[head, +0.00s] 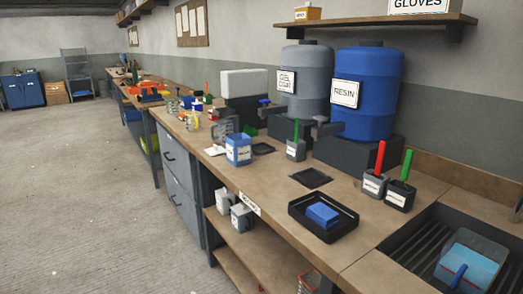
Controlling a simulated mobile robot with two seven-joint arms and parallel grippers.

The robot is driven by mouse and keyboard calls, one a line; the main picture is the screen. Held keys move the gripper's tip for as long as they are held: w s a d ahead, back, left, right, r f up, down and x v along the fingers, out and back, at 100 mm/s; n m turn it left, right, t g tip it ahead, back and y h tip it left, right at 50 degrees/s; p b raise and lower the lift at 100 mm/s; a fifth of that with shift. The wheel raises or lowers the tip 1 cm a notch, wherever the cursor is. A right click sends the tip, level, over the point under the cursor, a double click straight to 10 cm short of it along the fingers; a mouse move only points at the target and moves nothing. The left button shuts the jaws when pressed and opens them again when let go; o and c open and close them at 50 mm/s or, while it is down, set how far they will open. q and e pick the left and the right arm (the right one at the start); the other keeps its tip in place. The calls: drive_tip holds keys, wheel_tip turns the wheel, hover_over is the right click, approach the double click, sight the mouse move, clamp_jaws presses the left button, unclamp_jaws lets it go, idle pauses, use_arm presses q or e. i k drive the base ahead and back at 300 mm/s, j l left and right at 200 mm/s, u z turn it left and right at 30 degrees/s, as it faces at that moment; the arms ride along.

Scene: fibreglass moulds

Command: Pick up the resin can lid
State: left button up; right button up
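No piece in the head view can be picked out with certainty as the resin can lid. A blue can with a white label (238,149) stands upright on the workbench, left of the drums. A thin dark square piece (263,148) lies flat just right of it. A second dark flat square (311,178) lies further forward, in front of the blue drum labelled RESIN (367,95). A small white flat piece (215,150) lies left of the blue can; its kind is unclear. Neither of my grippers shows.
A black tray (344,233) holds a blue block (322,213). A grey drum (304,82) stands beside the blue one. Pots with red (380,160) and green handles (405,168) stand near a dark sink (410,262). Several cans sit on the lower shelf. The floor at left is clear.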

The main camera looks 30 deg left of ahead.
sight(216, 150)
drive_tip(key=i+j+z, duration=0.1)
drive_tip(key=j+z, duration=0.95)
drive_tip(key=j, duration=0.4)
drive_tip(key=j+z, duration=0.2)
drive_tip(key=j, duration=0.6)
drive_tip(key=k+j+z, duration=0.15)
drive_tip(key=j, duration=0.65)
drive_tip(key=k+j, duration=0.1)
drive_tip(key=j, duration=0.95)
drive_tip(key=k+j, duration=0.15)
drive_tip(key=j, duration=0.4)
